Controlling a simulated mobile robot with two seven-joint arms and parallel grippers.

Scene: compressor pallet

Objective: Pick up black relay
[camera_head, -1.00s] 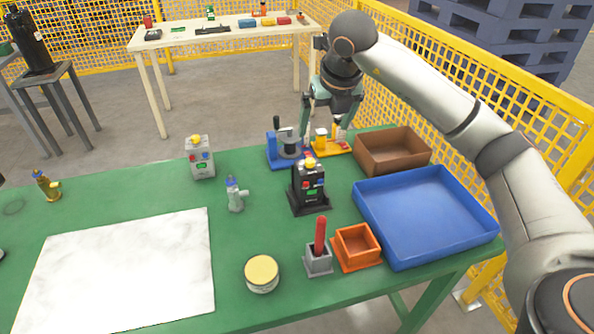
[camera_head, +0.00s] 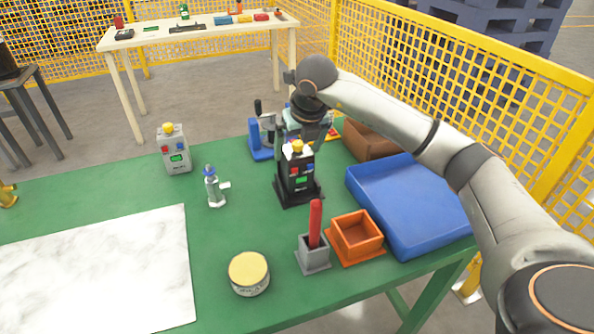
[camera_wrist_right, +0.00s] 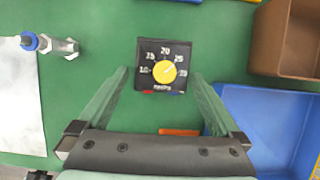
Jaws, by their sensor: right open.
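The black relay (camera_head: 298,176) stands upright in a black base on the green table. It has a yellow knob on top and red, blue and green parts on its front. In the right wrist view the relay (camera_wrist_right: 150,52) is seen from above, with a numbered dial around the yellow knob. My right gripper (camera_head: 298,138) is open and empty, pointing down at the relay's top. In the wrist view its fingertips (camera_wrist_right: 160,74) lie left and right of the relay, apart from it. My left gripper is out of view.
A grey relay-like box (camera_head: 174,155) and a small silver valve (camera_head: 214,190) stand left. A blue tray (camera_head: 415,215), brown box (camera_head: 364,143) and orange box (camera_head: 357,250) lie right. A grey holder (camera_head: 313,256) with a red stick and a round tin (camera_head: 249,278) are in front.

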